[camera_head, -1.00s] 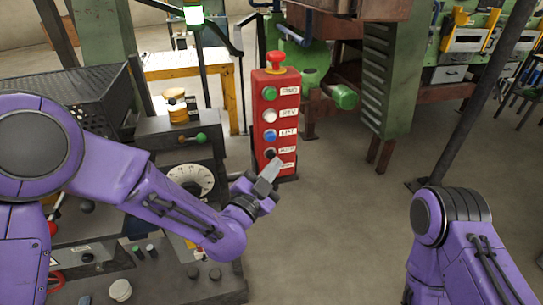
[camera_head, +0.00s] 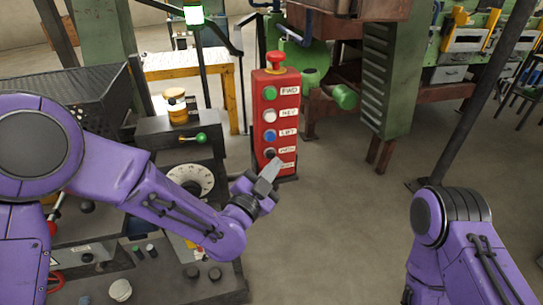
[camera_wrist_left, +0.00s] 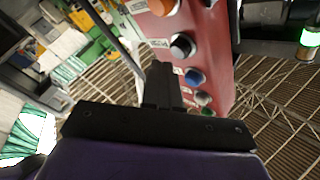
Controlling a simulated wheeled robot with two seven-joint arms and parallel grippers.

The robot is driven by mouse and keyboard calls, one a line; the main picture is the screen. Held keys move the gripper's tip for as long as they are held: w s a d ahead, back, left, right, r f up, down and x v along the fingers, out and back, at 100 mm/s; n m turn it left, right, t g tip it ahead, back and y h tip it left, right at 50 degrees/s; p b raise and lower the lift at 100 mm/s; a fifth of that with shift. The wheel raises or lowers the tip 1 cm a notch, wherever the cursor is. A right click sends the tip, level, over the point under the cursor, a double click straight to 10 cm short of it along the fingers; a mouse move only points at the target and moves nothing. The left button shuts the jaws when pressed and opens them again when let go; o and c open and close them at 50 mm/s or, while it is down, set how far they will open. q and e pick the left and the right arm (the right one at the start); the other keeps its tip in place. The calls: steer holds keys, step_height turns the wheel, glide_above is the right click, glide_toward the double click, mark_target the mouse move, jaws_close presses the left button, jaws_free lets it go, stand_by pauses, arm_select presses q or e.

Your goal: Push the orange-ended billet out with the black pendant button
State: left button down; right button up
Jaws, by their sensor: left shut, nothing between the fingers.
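The red pendant (camera_head: 288,122) stands upright in the head view, with green, white, blue and black buttons down its face. The black button (camera_head: 270,153) is just above the tip of my left gripper (camera_head: 271,170), which is shut and empty. The left wrist view shows the shut fingers (camera_wrist_left: 161,82) close beside the black button (camera_wrist_left: 183,46); I cannot tell whether they touch. An orange button (camera_wrist_left: 164,5) shows past the black one there, and the gripper hides that part of the pendant in the head view. I see no orange-ended billet. My right gripper is out of view.
A red mushroom knob (camera_head: 275,58) tops the pendant. A control desk (camera_head: 180,129) with a dial (camera_head: 190,181) and levers lies under and beside my left arm. A green louvred cabinet (camera_head: 393,80) stands behind to the right. The floor (camera_head: 335,225) between my arms is clear.

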arm_select(q)
steer(key=shift+w, duration=0.1)
steer(key=shift+w+a, duration=0.1)
steer(key=shift+w, duration=0.15)
steer(key=shift+w+a, duration=0.2)
steer(key=shift+w, duration=0.3)
stand_by(0.6)
steer(key=shift+s+d, duration=0.1)
steer(key=shift+s, duration=0.05)
steer(key=shift+s+d+b, duration=0.25)
steer(key=shift+s+b, duration=0.15)
steer(key=shift+s, duration=0.35)
steer(key=s, duration=0.1)
steer(key=s+d, duration=0.1)
steer(key=s, duration=0.1)
steer(key=s+b, duration=0.1)
steer(key=shift+s+d, duration=0.25)
steer(key=shift+s, duration=0.1)
